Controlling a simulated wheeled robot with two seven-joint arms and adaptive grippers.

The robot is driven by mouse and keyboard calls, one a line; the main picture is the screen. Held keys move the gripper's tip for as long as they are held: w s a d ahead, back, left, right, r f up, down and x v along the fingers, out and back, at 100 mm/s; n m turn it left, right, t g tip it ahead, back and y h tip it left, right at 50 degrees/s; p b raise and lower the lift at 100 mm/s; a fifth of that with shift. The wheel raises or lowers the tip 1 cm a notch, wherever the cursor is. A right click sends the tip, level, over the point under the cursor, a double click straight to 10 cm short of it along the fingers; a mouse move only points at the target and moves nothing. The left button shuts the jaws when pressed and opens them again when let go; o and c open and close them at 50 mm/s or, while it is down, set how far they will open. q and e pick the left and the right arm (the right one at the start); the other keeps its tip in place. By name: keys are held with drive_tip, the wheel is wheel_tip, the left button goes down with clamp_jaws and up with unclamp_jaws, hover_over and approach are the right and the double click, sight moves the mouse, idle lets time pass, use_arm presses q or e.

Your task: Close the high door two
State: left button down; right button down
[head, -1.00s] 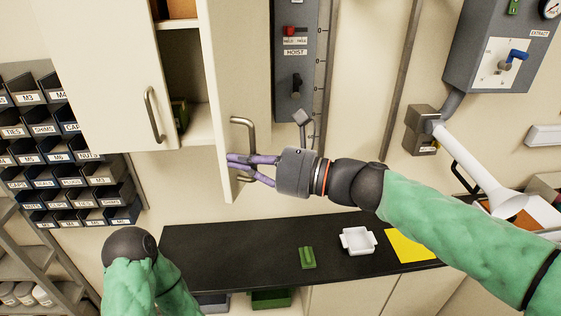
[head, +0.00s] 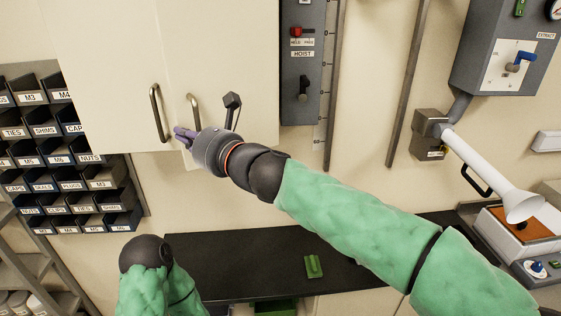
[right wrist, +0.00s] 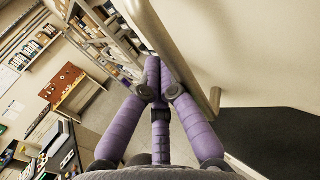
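The high door two, which I take to be the right cabinet door (head: 225,55), shows its flat front beside the left door (head: 105,65). No cabinet interior shows between them; I cannot tell whether the right door is fully flush. Its handle (head: 194,105) is near its left edge. My right gripper (head: 182,134) is at the lower end of this handle. In the right wrist view its purple fingers (right wrist: 157,72) come together at the tips, with a metal bar (right wrist: 211,100) beside them, not between them. My left gripper is out of view.
The left door has its own handle (head: 157,112) close by. A grey hoist box (head: 300,65) is on the wall to the right. Below is a black counter (head: 225,262) with a green block (head: 314,266). Labelled bins (head: 70,185) stand left.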

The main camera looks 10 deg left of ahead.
drive_tip(key=w+a, duration=0.1)
drive_tip(key=w, duration=0.1)
drive_tip(key=w+a+p, duration=0.1)
drive_tip(key=w+a, duration=0.1)
drive_tip(key=w, duration=0.1)
drive_tip(key=shift+w+a, duration=0.35)
drive_tip(key=shift+a, duration=0.05)
drive_tip(key=shift+w+a+p, duration=0.15)
drive_tip(key=shift+w+p, duration=0.3)
drive_tip(key=shift+w, duration=0.05)
drive_tip(key=shift+w+a, duration=0.1)
drive_tip(key=shift+a, duration=0.1)
